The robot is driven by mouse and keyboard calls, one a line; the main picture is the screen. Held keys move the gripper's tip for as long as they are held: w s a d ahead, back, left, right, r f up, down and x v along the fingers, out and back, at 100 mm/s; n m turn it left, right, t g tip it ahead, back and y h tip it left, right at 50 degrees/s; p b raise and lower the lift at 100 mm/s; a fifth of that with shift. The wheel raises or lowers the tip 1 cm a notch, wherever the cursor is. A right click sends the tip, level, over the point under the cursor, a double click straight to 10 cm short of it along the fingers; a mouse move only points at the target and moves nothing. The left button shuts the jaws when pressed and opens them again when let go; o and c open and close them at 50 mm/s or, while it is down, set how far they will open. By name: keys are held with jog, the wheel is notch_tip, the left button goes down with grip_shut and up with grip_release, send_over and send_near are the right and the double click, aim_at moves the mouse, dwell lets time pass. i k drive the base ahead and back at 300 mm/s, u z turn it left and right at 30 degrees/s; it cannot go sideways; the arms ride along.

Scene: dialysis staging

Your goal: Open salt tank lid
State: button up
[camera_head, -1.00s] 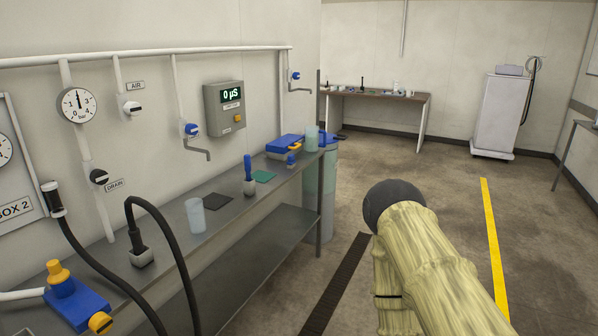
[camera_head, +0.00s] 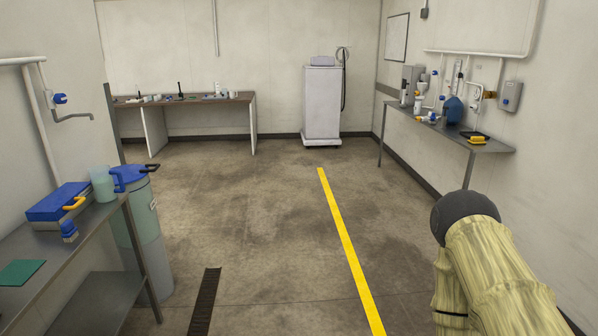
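A tall pale grey-green cylindrical tank (camera_head: 156,256), which looks like the salt tank, stands on the floor at the left, by the far end of the steel bench. Its blue lid (camera_head: 138,172) sits on top and appears closed. A translucent cup (camera_head: 103,184) on the bench corner hides part of the tank's left side. My arm, in a beige sleeve with a dark rounded joint, shows at the lower right, well apart from the tank. My gripper's fingers do not show.
The steel bench (camera_head: 70,238) at left holds a blue case (camera_head: 59,202) and a green mat (camera_head: 20,272). A floor drain grate (camera_head: 204,302) and yellow line (camera_head: 345,240) mark open floor. A white cabinet (camera_head: 322,105) and tables stand farther back.

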aim_at(131, 173)
jog(key=z, duration=0.1)
jog(key=i, duration=1.65)
jog(key=u, duration=0.85)
jog(key=i, duration=1.1)
jog(key=u, duration=1.5)
jog(key=i, duration=0.45)
jog(key=u, duration=0.3)
